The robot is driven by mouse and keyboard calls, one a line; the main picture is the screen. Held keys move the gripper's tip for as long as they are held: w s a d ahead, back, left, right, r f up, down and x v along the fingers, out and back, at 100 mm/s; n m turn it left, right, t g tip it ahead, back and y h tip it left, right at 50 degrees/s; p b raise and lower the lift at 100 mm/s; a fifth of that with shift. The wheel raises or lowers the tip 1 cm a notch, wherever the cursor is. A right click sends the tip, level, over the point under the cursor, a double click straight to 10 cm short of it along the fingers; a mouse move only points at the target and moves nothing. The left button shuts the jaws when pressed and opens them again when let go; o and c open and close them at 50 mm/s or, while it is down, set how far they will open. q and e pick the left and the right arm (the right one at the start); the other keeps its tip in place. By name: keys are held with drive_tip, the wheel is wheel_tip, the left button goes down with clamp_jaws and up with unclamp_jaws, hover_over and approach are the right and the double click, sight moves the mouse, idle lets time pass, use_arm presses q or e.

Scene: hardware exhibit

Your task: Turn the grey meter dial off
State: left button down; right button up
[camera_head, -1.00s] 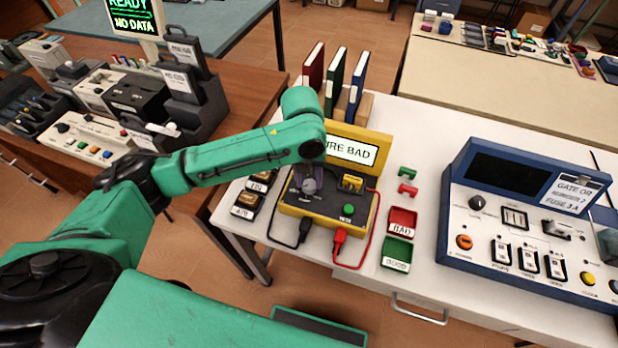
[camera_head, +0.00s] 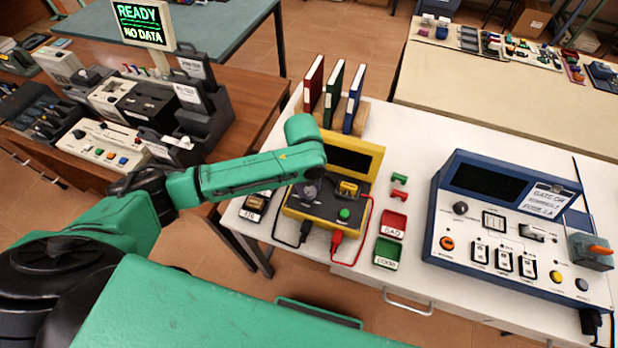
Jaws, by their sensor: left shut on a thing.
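The yellow and black meter (camera_head: 320,216) stands on the white table. Its screen (camera_head: 351,160) is dark. The grey dial (camera_head: 309,189) is on the left of its top panel and is mostly hidden by my left gripper. My left gripper (camera_head: 313,180) points down over the dial from above and is shut on it; the fingertips are hard to make out. A green button (camera_head: 344,213) and a fuse holder (camera_head: 347,189) sit to the right of the dial. My right gripper is not in view.
Black and red leads (camera_head: 334,238) run from the meter's front. A red tray (camera_head: 393,226) and a green tray (camera_head: 387,254) stand to its right, and a blue console (camera_head: 471,227) farther right. Binders (camera_head: 333,88) stand behind. Small boxes (camera_head: 258,200) lie left.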

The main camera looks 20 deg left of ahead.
use_arm(q)
drive_tip(key=n+p, duration=0.6)
drive_tip(key=shift+r, duration=0.35)
drive_tip(key=n+p, duration=0.1)
drive_tip(key=n, duration=0.2)
drive_tip(key=shift+f+p, duration=0.1)
drive_tip(key=shift+p, duration=0.3)
drive_tip(key=shift+f+n+p, duration=0.1)
drive_tip(key=shift+n+p, duration=0.4)
drive_tip(key=shift+n, duration=0.7)
drive_tip(key=shift+c, duration=2.2)
unclamp_jaws()
drive_tip(key=shift+s, duration=0.15)
drive_tip(key=shift+f+y, duration=0.1)
drive_tip(key=shift+y, duration=0.2)
